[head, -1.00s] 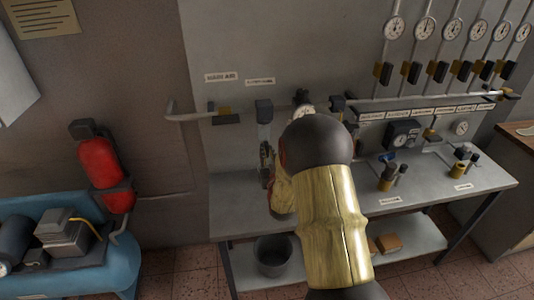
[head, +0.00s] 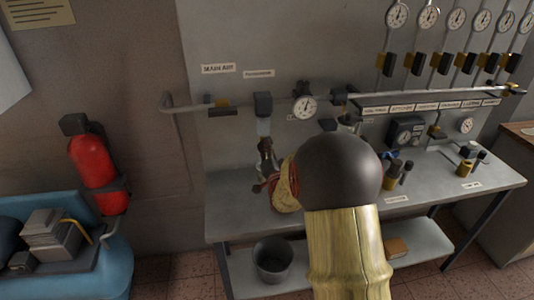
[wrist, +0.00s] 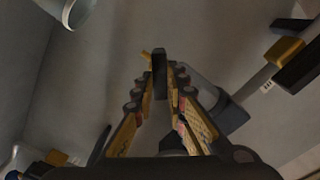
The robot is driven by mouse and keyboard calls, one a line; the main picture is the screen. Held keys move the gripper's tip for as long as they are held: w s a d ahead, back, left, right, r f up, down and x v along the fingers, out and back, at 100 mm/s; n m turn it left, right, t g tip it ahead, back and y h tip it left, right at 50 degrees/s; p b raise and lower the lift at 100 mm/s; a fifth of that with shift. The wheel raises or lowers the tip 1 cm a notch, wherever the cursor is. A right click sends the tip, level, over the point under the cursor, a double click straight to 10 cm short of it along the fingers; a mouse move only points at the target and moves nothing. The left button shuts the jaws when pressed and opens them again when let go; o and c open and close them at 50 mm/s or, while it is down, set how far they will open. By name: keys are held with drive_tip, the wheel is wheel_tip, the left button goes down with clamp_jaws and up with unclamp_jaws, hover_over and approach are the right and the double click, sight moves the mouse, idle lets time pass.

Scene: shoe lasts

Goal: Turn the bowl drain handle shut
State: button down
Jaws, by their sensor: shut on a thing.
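The filter bowl (head: 263,128) hangs under a dark block on the wall pipe, above the bench. My gripper (head: 265,150) is just below it, with my arm reaching in from the right. In the wrist view the bowl is a grey cylinder (wrist: 197,86) right of my fingers. A dark drain piece with a small yellow drain handle (wrist: 146,55) shows at the fingertips. My gripper (wrist: 160,84) is shut on the drain handle there. The fingers hide part of it, and I cannot tell its exact angle.
A bucket (head: 272,260) stands below the bench. A red cylinder (head: 93,160) and a blue tank (head: 110,265) are at the left.

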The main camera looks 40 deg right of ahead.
drive_tip(key=shift+f+m+b, duration=0.15)
drive_tip(key=shift+m+b, duration=0.9)
drive_tip(key=shift+m, duration=0.85)
drive_tip(key=shift+f+m+b, duration=0.1)
drive_tip(key=shift+m+b, duration=0.95)
drive_tip(key=shift+m, duration=1.15)
drive_tip(key=c, duration=1.8)
unclamp_jaws()
drive_tip(key=shift+d, duration=0.1)
drive_tip(key=shift+s, duration=0.1)
drive_tip(key=v, duration=1.2)
